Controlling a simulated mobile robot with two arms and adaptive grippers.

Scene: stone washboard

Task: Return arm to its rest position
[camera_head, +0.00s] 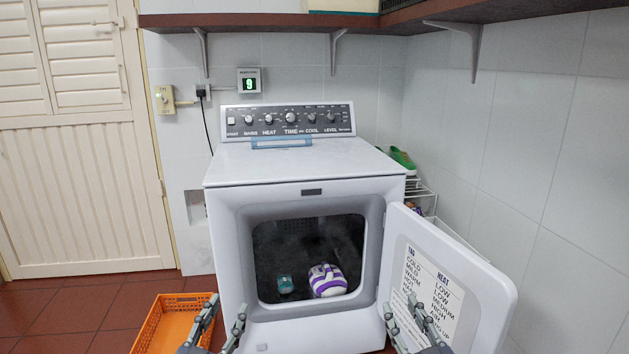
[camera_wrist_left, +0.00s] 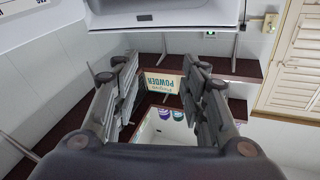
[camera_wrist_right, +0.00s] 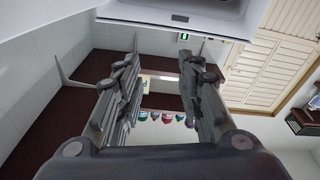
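My left gripper (camera_head: 224,322) is at the bottom of the head view, in front of the dryer and beside the orange basket. Its fingers are spread apart with nothing between them, as the left wrist view (camera_wrist_left: 160,85) also shows. My right gripper (camera_head: 408,318) is at the bottom right, in front of the open dryer door (camera_head: 447,275). Its fingers are apart and empty, as the right wrist view (camera_wrist_right: 165,80) also shows. Both arms are mostly out of view below.
The white dryer (camera_head: 300,170) stands open. Inside lie a purple-and-white striped item (camera_head: 327,281) and a small teal item (camera_head: 286,284). An orange basket (camera_head: 152,325) is on the tiled floor at left. A shelf (camera_head: 270,22) runs overhead. A green shoe (camera_head: 402,158) sits on a rack at right.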

